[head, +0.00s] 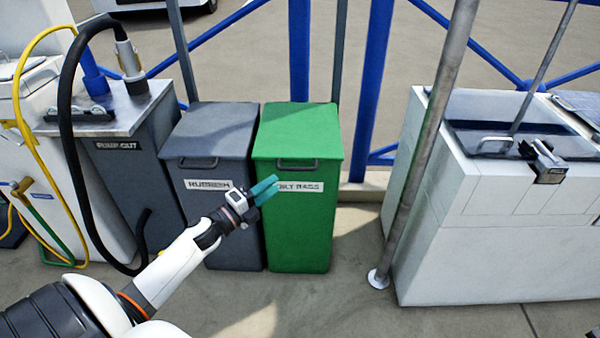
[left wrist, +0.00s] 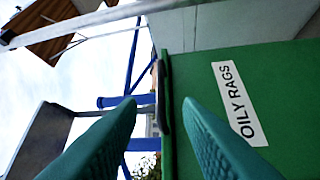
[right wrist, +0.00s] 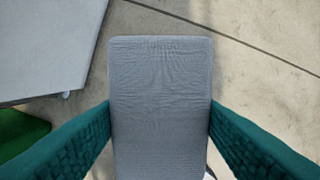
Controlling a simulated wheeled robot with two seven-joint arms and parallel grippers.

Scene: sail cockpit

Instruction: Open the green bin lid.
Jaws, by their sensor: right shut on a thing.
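The green bin (head: 310,235) stands upright, with its green lid (head: 298,130) down flat. A dark handle (head: 297,163) sits on the lid's front edge, above a white label (head: 305,187) that reads OILY RAGS in the left wrist view. My left gripper (head: 266,188) is in front of the bin at label height, below the handle. Its teal fingers are apart and empty in the left wrist view (left wrist: 160,102). My right gripper (right wrist: 160,112) is outside the head view. In the right wrist view, its fingers close on the sides of a grey, cloth-textured thing (right wrist: 160,70).
A grey RUBBISH bin (head: 215,135) stands close at the green bin's left, beside a pump-out cabinet (head: 120,105) with a black hose. A metal pole (head: 420,150) and a white counter (head: 480,250) stand to the right. Blue rails run behind; the floor in front is clear.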

